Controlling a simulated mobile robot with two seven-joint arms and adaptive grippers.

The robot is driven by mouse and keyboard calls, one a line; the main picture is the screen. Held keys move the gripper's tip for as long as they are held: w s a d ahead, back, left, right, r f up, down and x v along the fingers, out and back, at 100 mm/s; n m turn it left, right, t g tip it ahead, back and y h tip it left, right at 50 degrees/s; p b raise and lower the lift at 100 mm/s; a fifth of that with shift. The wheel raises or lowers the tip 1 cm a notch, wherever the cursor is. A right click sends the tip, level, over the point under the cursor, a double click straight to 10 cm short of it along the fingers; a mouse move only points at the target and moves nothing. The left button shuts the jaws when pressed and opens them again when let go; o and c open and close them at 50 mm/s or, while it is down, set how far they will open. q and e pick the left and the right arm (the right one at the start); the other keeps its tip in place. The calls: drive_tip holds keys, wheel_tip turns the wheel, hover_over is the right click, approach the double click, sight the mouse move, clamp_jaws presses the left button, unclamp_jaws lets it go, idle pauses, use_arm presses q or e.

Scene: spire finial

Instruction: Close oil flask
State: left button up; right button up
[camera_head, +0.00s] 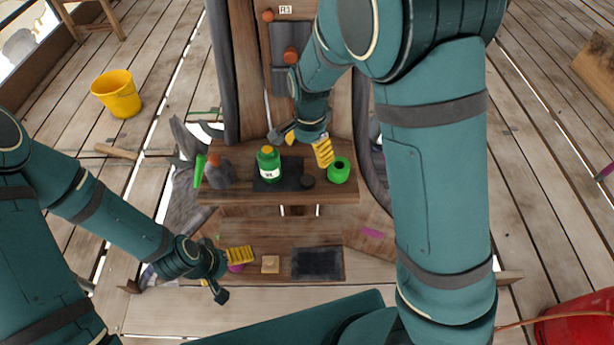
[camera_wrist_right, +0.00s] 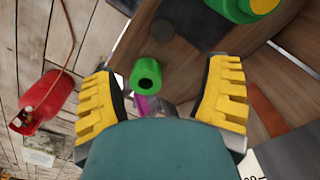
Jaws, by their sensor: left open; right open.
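The green oil flask (camera_head: 268,168) stands upright on the dark mat of the small wooden shelf, with a white label and a yellow-orange top. Part of it shows at the top edge of the right wrist view (camera_wrist_right: 238,10). I cannot tell whether that top is a cap. A small dark round piece (camera_head: 307,181) lies right of the flask; it may be the lid. My right gripper (camera_head: 308,147) is open and empty above the shelf, behind and right of the flask. My left gripper (camera_head: 230,272) is open over the lower board, away from the flask.
A green hollow cylinder (camera_head: 339,170) stands at the shelf's right end; a grey flask-like object (camera_head: 219,172) and a green upright item (camera_head: 199,172) are at its left. The lower board holds a wooden block (camera_head: 270,264) and a dark pad (camera_head: 318,263).

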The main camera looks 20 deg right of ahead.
drive_tip(key=shift+w+r, duration=0.3)
drive_tip(key=shift+r, duration=0.25)
drive_tip(key=shift+a+f, duration=0.1)
drive_tip(key=b, duration=0.2)
hover_over(308, 180)
wheel_tip(308, 180, down, 8)
drive_tip(key=shift+w+f, duration=0.1)
drive_tip(key=shift+f, duration=0.15)
wheel_tip(308, 180, down, 5)
drive_tip(key=shift+f+b, duration=0.15)
drive_tip(key=shift+b, duration=0.95)
drive_tip(key=c, duration=0.9)
